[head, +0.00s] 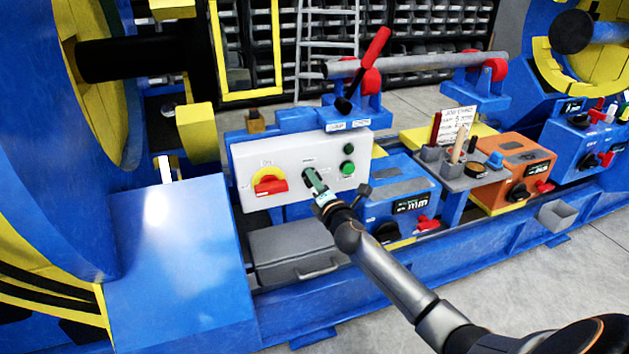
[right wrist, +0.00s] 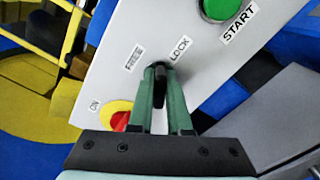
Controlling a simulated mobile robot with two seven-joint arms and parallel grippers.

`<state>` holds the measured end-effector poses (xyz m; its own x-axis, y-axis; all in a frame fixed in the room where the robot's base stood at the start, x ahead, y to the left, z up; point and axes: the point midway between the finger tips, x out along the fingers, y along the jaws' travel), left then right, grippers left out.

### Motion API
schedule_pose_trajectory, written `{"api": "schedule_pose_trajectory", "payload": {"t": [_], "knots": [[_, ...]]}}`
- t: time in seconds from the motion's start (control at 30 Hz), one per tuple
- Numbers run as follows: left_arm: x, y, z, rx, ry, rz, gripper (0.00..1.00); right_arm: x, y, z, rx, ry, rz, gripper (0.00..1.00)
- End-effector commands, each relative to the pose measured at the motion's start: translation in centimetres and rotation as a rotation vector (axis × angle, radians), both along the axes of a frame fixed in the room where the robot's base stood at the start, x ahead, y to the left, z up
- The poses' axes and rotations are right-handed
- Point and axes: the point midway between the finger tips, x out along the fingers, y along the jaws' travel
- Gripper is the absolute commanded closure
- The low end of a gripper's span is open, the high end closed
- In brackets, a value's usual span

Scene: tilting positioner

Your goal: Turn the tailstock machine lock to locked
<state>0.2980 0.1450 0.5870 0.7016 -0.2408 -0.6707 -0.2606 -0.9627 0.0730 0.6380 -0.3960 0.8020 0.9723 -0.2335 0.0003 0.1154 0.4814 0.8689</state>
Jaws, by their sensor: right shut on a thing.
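The tailstock machine lock is a small black knob (right wrist: 159,72) on a pale grey control panel (head: 255,154). In the right wrist view it sits between the printed words FREE and LOCK. My right gripper (head: 312,180) is at the panel, its green fingers (right wrist: 160,84) shut on the knob from both sides. The fingers hide much of the knob, so I cannot tell exactly which word it points to. In the head view the knob is hidden behind the gripper. My left gripper is not in view.
A red and yellow ON switch (head: 270,184) is left of the lock on the panel. A green START button (head: 347,168) is to its right. A grey drawer box (head: 292,252) is below. A blue block (head: 396,190) and an orange box (head: 515,165) stand to the right.

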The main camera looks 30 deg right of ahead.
Motion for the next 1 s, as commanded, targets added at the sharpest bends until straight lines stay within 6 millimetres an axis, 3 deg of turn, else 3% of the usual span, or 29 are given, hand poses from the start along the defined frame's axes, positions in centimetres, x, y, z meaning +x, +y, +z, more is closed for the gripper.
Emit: {"api": "schedule_pose_trajectory", "payload": {"t": [0.5, 1.0], "knots": [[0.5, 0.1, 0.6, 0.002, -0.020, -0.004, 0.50, 0.0, -0.1, -0.2, 0.400, -0.096, -0.001, 1.00], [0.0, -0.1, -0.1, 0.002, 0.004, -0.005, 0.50, 0.0, -0.1, -0.3, 0.519, -0.124, 0.000, 1.00]]}}
